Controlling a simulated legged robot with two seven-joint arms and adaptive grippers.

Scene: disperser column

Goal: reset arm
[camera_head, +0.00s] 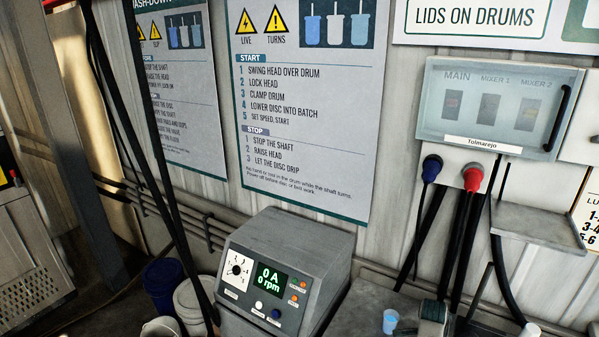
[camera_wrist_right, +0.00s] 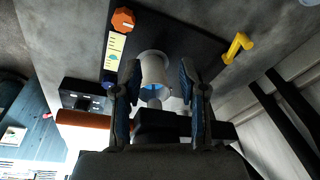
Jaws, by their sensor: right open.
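My right gripper (camera_wrist_right: 160,80) shows in the right wrist view with its two dark, blue-padded fingers spread apart. A white cup-like thing (camera_wrist_right: 153,66) with blue inside shows in the gap between the fingertips. I cannot tell whether it stands between them or beyond them, and neither finger clearly touches it. My left gripper is not in view. In the head view the control box (camera_head: 284,268) reads 0 A and 0 rpm.
An orange-red knob (camera_wrist_right: 122,20), a yellow handle (camera_wrist_right: 238,47) and an orange cylinder (camera_wrist_right: 84,119) surround the gripper. In the head view, a blue cup (camera_head: 390,321) stands on the bench, a shelf (camera_head: 540,228) juts from the wall, and buckets (camera_head: 163,283) stand left of the control box.

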